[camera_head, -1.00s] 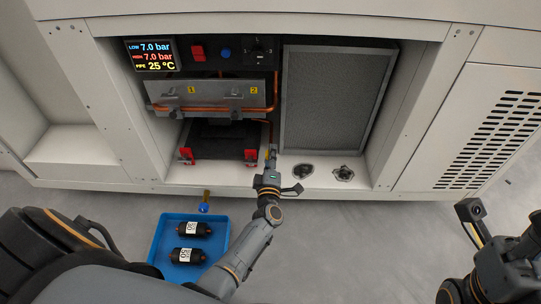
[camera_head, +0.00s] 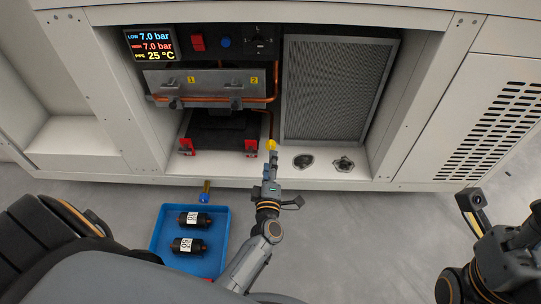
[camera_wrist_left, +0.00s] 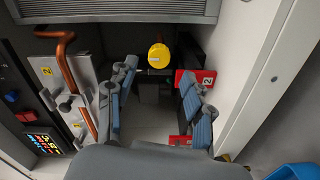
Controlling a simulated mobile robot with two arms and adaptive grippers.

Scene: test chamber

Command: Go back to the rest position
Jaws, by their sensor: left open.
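My left gripper (camera_head: 271,163) is at the front lip of the open cabinet bay, just short of a yellow cap (camera_head: 271,145). Its jaws hold nothing. In the left wrist view the two fingers (camera_wrist_left: 160,98) are spread apart, and the yellow cap (camera_wrist_left: 158,56) shows between and beyond them. A red clip marked 2 (camera_wrist_left: 196,80) is close to one finger in that view. My right arm (camera_head: 505,255) is at the right edge of the head view, and its fingers cannot be made out.
A blue tray (camera_head: 223,240) with two black canisters lies on the floor beside my left forearm. The bay holds a copper pipe (camera_head: 215,99), a grey filter panel (camera_head: 335,95) and red clips. A blue-tipped valve (camera_head: 205,197) hangs below the lip. Floor between my arms is clear.

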